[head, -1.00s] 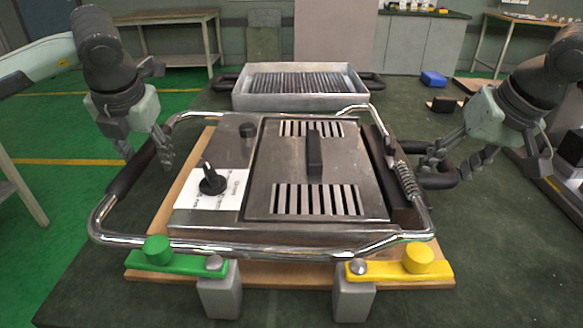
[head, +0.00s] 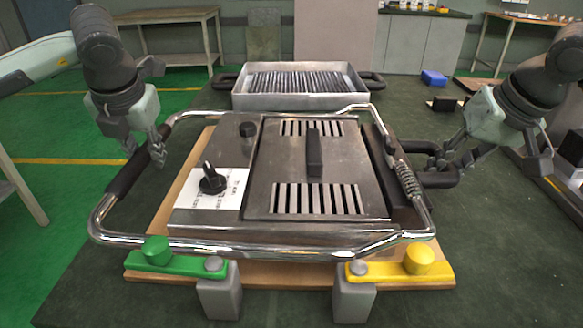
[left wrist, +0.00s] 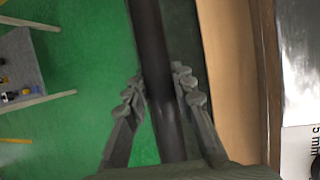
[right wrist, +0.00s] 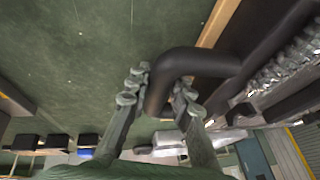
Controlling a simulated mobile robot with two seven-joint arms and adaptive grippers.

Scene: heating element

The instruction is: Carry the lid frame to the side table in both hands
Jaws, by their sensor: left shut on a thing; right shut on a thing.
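The lid frame (head: 270,247) is a chrome tube frame around a flat metal heating unit (head: 315,170) on a wooden board. Its left side has a black grip (head: 128,172), and a black loop handle (head: 437,180) juts out on the right. My left gripper (head: 155,150) is shut on the left grip, which runs between its fingers in the left wrist view (left wrist: 163,90). My right gripper (head: 440,165) is shut on the right loop handle, also between its fingers in the right wrist view (right wrist: 160,92). The frame appears level, low around the unit.
Green (head: 175,262) and yellow (head: 400,268) clamps on grey posts stand at the front. A metal tray (head: 300,101) with handles sits behind. A pale table (head: 22,195) stands at the left edge across green floor. The bench has free room at front right.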

